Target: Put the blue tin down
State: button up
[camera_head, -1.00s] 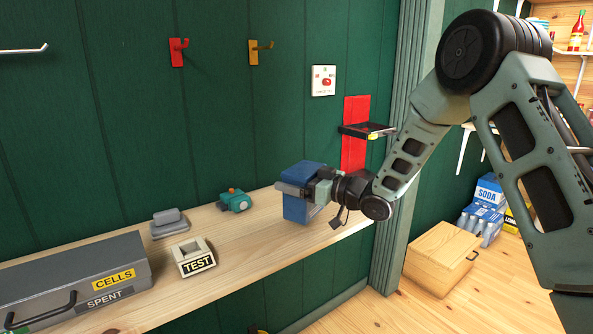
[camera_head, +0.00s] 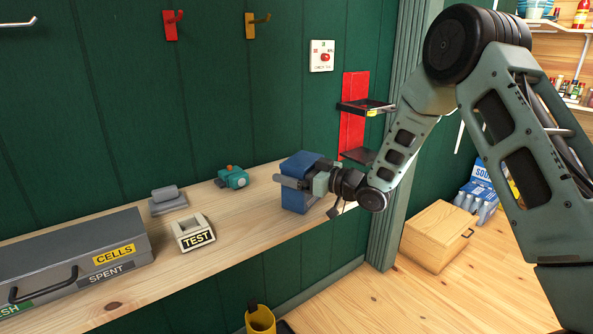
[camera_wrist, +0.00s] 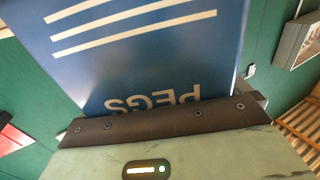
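The blue tin (camera_head: 296,203) is at the right end of the wooden shelf (camera_head: 235,232) in the head view. My gripper (camera_head: 302,184) is shut on it from the right, with one grey finger along its near side. The tin looks upright, its base at or just above the shelf top; I cannot tell whether it touches. In the wrist view the tin (camera_wrist: 150,60) fills the middle, with white stripes and upside-down "PEGS" lettering, against the dark edge of my gripper (camera_wrist: 165,121).
A teal device (camera_head: 232,178), a grey block (camera_head: 168,200) and the TEST box (camera_head: 194,234) stand left of the tin. A grey CELLS/SPENT case (camera_head: 70,255) is at far left. A red wall panel with black brackets (camera_head: 352,118) is behind my wrist. Bare shelf lies between TEST box and tin.

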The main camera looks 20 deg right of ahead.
jog(key=shift+r, duration=0.25)
jog(key=v, duration=1.2)
jog(key=shift+b, duration=0.45)
jog(key=shift+f, duration=0.1)
